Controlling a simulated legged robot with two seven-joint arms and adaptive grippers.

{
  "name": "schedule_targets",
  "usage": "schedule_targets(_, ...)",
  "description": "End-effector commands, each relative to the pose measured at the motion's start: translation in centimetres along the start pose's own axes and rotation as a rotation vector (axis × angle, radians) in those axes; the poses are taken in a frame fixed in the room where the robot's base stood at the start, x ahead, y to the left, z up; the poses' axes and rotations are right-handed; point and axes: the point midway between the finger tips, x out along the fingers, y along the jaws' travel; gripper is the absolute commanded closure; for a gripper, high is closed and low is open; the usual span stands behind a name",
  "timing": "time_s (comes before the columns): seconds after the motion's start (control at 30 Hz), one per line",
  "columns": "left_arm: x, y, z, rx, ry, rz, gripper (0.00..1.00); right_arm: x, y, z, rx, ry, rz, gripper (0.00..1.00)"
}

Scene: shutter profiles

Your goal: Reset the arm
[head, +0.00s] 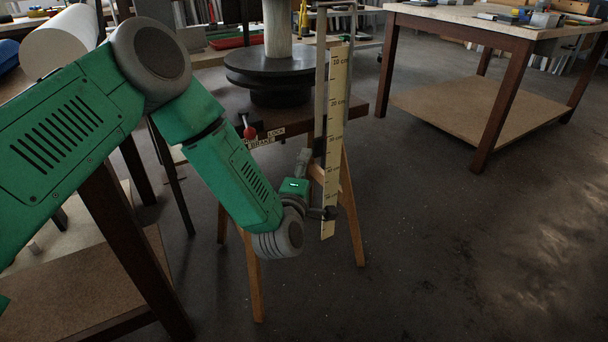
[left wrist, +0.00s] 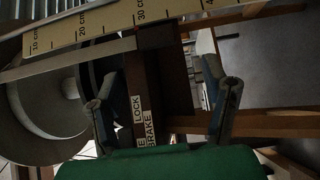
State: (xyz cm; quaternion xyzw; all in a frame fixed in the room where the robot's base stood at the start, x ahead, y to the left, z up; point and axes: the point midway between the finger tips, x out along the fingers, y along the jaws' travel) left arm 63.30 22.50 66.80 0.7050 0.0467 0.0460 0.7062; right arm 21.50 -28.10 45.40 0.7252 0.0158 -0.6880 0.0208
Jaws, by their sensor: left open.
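My green left arm (head: 230,165) reaches in from the left in the head view, bent down at the elbow. My left gripper (head: 316,186) is beside the lower part of an upright yellow ruler (head: 333,130) with cm marks. In the left wrist view the two fingers of my left gripper (left wrist: 163,95) stand wide apart, with nothing held between them. Behind them are a dark beam with a LOCK and BRAKE label (left wrist: 143,122) and the ruler (left wrist: 110,28). Whether a finger touches the ruler or the stand cannot be told. My right gripper is not in view.
A stand with a dark round turntable (head: 285,68), a red-knobbed lever (head: 249,131) and wooden legs (head: 254,265) is close to my left arm. A table (head: 455,24) with a lower shelf stands at the right. Open floor (head: 460,240) lies at the lower right.

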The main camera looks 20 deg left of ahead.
Motion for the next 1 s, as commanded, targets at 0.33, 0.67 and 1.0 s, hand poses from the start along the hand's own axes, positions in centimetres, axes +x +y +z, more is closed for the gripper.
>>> schedule_targets(0.33,-1.9,0.0,-0.1,-0.001,0.001,0.001,0.32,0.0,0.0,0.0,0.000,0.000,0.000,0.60)
schedule_targets(0.67,-1.9,-0.1,-0.1,0.001,0.000,-0.001,0.32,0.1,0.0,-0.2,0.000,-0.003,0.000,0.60)
schedule_targets(1.0,-11.6,-11.8,1.1,0.509,-0.321,-0.401,0.32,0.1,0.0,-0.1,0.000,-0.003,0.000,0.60)
